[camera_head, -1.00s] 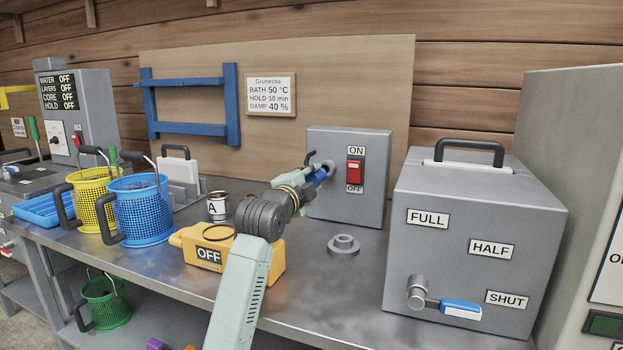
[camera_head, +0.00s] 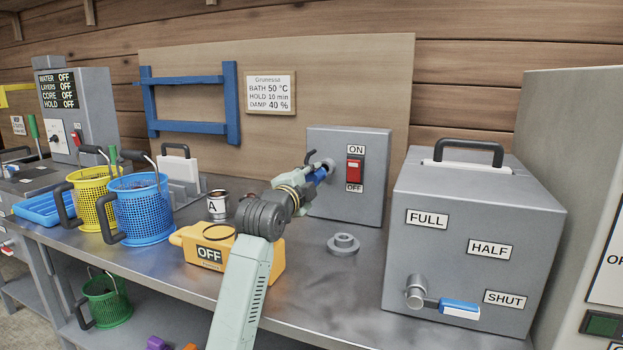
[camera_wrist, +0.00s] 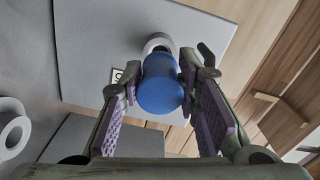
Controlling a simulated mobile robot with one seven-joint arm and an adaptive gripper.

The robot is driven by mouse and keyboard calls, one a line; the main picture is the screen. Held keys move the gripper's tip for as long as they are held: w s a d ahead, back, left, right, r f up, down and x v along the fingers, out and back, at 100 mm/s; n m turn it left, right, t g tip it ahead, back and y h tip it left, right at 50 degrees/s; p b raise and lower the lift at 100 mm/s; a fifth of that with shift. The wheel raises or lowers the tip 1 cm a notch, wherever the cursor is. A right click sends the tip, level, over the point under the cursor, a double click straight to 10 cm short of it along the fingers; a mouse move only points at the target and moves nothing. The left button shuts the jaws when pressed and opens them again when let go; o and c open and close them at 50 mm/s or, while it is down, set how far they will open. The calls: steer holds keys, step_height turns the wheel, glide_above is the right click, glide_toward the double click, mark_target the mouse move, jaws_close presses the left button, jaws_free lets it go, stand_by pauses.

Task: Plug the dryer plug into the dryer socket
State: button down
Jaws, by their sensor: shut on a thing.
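My gripper (camera_wrist: 160,73) is shut on the blue dryer plug (camera_wrist: 160,88), which fills the space between its fingers. The plug also shows in the head view (camera_head: 320,175), against the front of the grey switch box (camera_head: 340,203). The dryer socket is a pale round ring (camera_wrist: 158,40) on that box, straight beyond the plug's far end. In the head view the socket (camera_head: 328,164) is partly covered by plug and gripper. The plug lines up with the ring and overlaps it; I cannot tell how deep it sits.
A yellow unit labelled OFF (camera_head: 262,260) lies beside my arm. A grey round holder (camera_head: 343,245) stands on the bench (camera_head: 310,290) below the switch box. A grey tank (camera_head: 455,245) stands right; blue (camera_head: 143,205) and yellow (camera_head: 88,190) baskets stand left.

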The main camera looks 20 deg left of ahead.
steer(key=shift+w, duration=0.1)
steer(key=shift+w+r+p, duration=0.15)
steer(key=shift+w+p, duration=1.15)
steer(key=shift+w, duration=0.15)
steer(key=shift+w, duration=0.1)
steer(key=shift+s, duration=0.2)
steer(key=shift+s, duration=1.15)
steer(key=shift+p, duration=1.1)
steer(key=shift+w+p, duration=0.45)
steer(key=shift+p, duration=0.05)
